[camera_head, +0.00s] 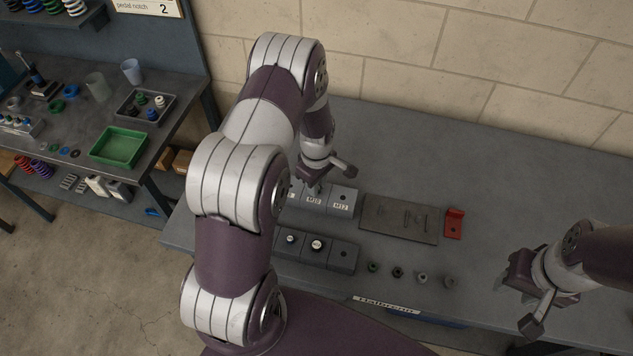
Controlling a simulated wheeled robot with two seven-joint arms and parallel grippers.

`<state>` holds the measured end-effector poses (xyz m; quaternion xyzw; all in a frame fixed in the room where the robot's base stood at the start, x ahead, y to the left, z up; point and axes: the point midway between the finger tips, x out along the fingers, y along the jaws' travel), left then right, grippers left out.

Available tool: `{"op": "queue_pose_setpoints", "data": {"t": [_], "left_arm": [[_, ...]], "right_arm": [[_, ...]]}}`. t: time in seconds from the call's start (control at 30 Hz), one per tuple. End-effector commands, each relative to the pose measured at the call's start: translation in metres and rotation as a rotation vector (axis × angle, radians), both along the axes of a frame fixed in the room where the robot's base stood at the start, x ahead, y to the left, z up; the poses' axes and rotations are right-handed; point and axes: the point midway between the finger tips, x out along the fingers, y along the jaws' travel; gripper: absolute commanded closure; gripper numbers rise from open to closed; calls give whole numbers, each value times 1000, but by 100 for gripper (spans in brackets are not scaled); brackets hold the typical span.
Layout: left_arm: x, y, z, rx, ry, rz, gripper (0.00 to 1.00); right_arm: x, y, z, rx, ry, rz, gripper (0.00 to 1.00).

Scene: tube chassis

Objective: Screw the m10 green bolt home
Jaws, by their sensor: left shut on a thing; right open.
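My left gripper (315,187) points down at the M10 block (314,202) in the back row of labelled blocks. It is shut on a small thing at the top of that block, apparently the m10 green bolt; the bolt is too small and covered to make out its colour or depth. The M12 block (342,201) stands just right of it with its dark hole clear. My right gripper (508,284) is open and empty above the right part of the bench, well away from the blocks.
A front row of blocks (343,258) holds light-topped parts. Several small round parts (397,272) stand in a line to its right. A grey plate (388,221) and a red bracket (453,223) lie behind them. A side table (85,175) carries a green tray (119,149).

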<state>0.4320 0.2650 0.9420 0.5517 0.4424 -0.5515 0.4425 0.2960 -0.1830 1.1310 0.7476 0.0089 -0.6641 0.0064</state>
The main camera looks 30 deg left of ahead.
Motion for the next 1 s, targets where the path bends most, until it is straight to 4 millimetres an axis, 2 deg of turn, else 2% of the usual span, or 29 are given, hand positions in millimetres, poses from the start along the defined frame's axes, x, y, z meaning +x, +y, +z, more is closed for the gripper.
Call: {"op": "queue_pose_setpoints", "data": {"t": [0.17, 0.3, 0.4, 0.67, 0.9, 1.0], "left_arm": [[0, 0, 0, 0, 1, -47, 100], [0, 0, 0, -1, 1, -320, 100], [0, 0, -1, -1, 1, -434, 100], [0, 0, -1, -1, 1, -458, 100], [0, 0, -1, 0, 1, -853, 100], [0, 0, -2, 0, 1, -901, 100]], "right_arm": [[0, 0, 1, 0, 0, 0, 57], [0, 0, 3, 0, 0, 0, 57], [0, 0, 3, 0, 0, 0, 57], [0, 0, 3, 0, 0, 0, 57], [0, 0, 5, 0, 0, 0, 57], [0, 0, 5, 0, 0, 0, 57]]}}
